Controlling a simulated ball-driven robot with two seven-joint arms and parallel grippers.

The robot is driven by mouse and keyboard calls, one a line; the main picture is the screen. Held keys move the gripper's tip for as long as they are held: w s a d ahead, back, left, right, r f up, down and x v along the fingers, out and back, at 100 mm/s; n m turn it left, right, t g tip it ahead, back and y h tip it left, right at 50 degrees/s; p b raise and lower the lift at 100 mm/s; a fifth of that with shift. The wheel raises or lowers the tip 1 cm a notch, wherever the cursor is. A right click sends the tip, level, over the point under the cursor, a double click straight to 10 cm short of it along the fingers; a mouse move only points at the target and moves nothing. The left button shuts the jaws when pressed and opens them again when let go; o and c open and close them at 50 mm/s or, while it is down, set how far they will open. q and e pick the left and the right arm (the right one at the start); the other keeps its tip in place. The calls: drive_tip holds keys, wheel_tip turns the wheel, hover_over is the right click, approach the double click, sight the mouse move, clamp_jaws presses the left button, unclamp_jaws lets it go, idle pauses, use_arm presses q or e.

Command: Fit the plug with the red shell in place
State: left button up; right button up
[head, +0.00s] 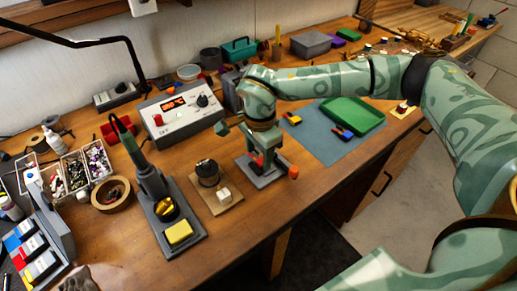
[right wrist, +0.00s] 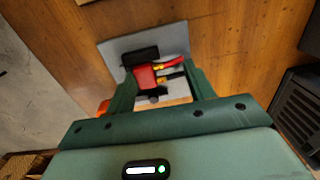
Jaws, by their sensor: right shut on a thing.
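The red-shelled plug (right wrist: 146,77) shows between the fingers of my right gripper (right wrist: 162,84) in the right wrist view, with yellow contacts and a red and a black lead beside it. In the head view my right gripper (head: 260,160) points down over a small grey plate (head: 270,179), with a bit of red between its fingers. It is shut on the plug. A black block (right wrist: 140,55) lies on the plate beside the plug. Whether the plug touches it or is seated, I cannot tell. My left gripper is not in view.
A blue mat (head: 318,150) right of the gripper holds a green tray (head: 355,112) and small coloured connectors (head: 342,132). An orange piece (head: 293,172) is close to the plate. A soldering iron stand (head: 170,220), a wooden block (head: 215,195) and a power supply (head: 180,115) stand left.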

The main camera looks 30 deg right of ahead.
drive_tip(key=shift+f, duration=0.1)
drive_tip(key=o, duration=1)
drive_tip(key=shift+o, duration=0.2)
drive_tip(key=shift+w, duration=0.1)
drive_tip(key=shift+f, duration=0.1)
drive_tip(key=shift+s, duration=0.2)
drive_tip(key=shift+c, duration=0.8)
